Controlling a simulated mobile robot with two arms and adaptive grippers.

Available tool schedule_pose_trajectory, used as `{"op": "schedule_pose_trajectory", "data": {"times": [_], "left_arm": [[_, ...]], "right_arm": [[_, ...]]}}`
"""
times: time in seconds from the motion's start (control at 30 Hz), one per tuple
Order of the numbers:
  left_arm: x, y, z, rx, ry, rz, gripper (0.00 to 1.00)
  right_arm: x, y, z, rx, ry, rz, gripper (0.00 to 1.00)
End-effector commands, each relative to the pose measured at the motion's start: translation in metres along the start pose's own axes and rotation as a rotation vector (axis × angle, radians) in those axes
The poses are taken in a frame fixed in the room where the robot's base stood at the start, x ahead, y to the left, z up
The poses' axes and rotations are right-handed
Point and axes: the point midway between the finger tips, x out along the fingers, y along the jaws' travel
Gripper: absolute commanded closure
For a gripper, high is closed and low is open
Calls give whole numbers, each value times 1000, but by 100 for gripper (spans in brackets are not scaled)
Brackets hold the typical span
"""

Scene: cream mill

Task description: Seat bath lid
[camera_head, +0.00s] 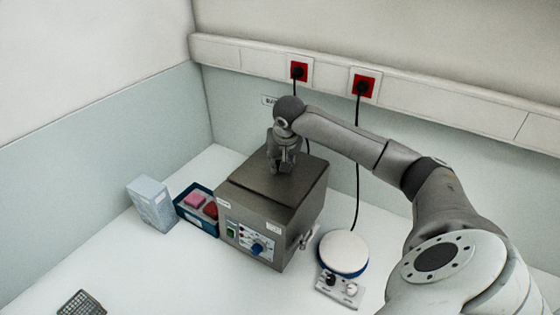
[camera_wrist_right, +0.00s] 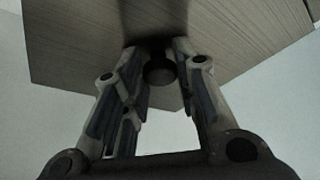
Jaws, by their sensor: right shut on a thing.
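The water bath (camera_head: 262,222) is a grey metal box with a front panel of a green switch and a blue dial. Its flat dark metal lid (camera_head: 252,190) is at the top of the box, roughly lined up with it; I cannot tell whether it rests fully flush. My right gripper (camera_head: 281,168) is above the lid, pointing down, with its fingers shut on the lid's dark round knob (camera_wrist_right: 159,70). The lid's brushed underside or top face (camera_wrist_right: 225,45) fills the upper part of the right wrist view. My left gripper is not in view.
A blue tray (camera_head: 197,213) with pink and red items and a pale box (camera_head: 151,203) stand left of the bath. A round white-topped stirrer (camera_head: 343,254) stands close on the right. A dark rack (camera_head: 82,303) lies at front left. Wall sockets with cables are behind.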

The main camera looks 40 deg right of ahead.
Motion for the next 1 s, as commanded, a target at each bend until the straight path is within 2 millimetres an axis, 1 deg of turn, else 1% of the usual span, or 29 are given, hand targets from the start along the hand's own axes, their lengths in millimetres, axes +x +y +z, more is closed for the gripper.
{"op": "schedule_pose_trajectory", "data": {"times": [0.2,0.47,0.5,0.67,0.9,1.0], "left_arm": [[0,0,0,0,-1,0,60],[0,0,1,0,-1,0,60],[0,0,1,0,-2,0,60],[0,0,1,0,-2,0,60],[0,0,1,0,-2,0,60],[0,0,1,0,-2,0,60]], "right_arm": [[4,0,1,0,1,0,94],[3,0,1,0,2,0,94],[3,0,1,0,2,-1,69],[3,0,1,0,1,0,49],[4,0,2,0,0,0,48],[4,0,2,0,-2,1,35]]}}
